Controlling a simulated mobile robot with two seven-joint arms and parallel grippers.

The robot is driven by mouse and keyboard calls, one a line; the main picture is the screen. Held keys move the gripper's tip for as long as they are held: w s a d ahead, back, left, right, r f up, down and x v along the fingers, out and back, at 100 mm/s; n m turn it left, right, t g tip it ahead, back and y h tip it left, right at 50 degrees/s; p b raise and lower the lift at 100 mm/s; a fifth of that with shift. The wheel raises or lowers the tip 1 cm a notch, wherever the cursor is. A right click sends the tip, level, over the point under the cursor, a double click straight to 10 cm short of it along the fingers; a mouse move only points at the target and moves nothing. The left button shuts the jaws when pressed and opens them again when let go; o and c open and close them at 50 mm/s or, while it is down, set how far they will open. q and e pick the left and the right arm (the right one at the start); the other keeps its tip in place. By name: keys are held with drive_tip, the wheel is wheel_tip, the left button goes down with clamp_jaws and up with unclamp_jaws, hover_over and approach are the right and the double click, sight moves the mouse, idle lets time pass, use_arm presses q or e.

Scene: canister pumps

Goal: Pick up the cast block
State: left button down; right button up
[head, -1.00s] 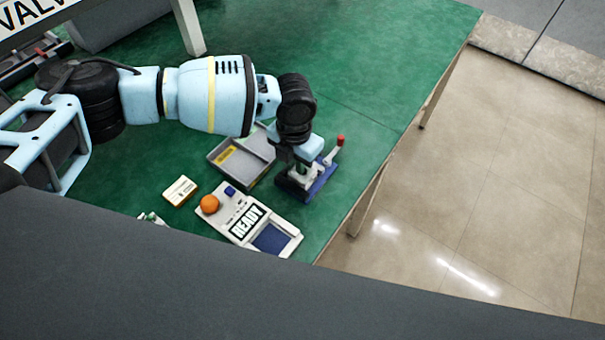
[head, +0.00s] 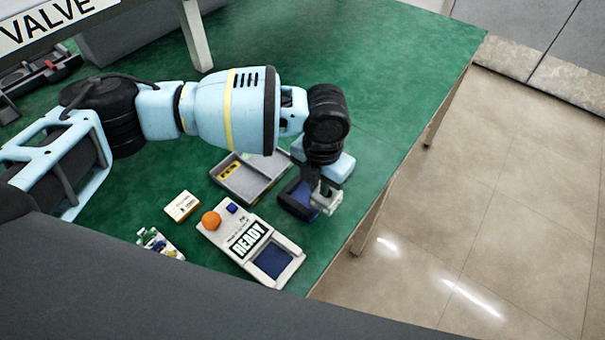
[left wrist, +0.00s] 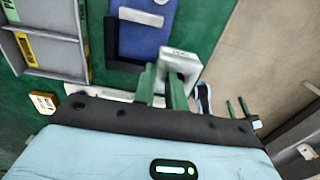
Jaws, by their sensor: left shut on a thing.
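The cast block (head: 328,200) is a small grey metal piece with an opening, also in the left wrist view (left wrist: 180,57). My left gripper (head: 319,187) points down and is shut on it. In the left wrist view, its green fingers (left wrist: 162,84) clasp the block's near part. The block is beside the dark-blue fixture (head: 297,199), near the table's right edge, and looks raised above the table. My arm hides part of the fixture. Two green fingers like mine, apart and empty, show at the right of the left wrist view and look like my right gripper (left wrist: 235,102).
A grey tray (head: 238,190) with a yellow label lies left of the fixture. A READY panel (head: 219,237) with an orange knob is in front. A small yellow-white box (head: 181,206) is left of it. The green table (head: 410,60) is clear at the back right.

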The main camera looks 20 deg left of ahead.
use_arm(q)
drive_tip(key=s+d+r, duration=0.1)
drive_tip(key=s+d, duration=0.3)
drive_tip(key=d, duration=0.5)
drive_tip(key=shift+s+d+b, duration=0.2)
drive_tip(key=shift+s+b, duration=0.15)
drive_tip(key=shift+b, duration=0.1)
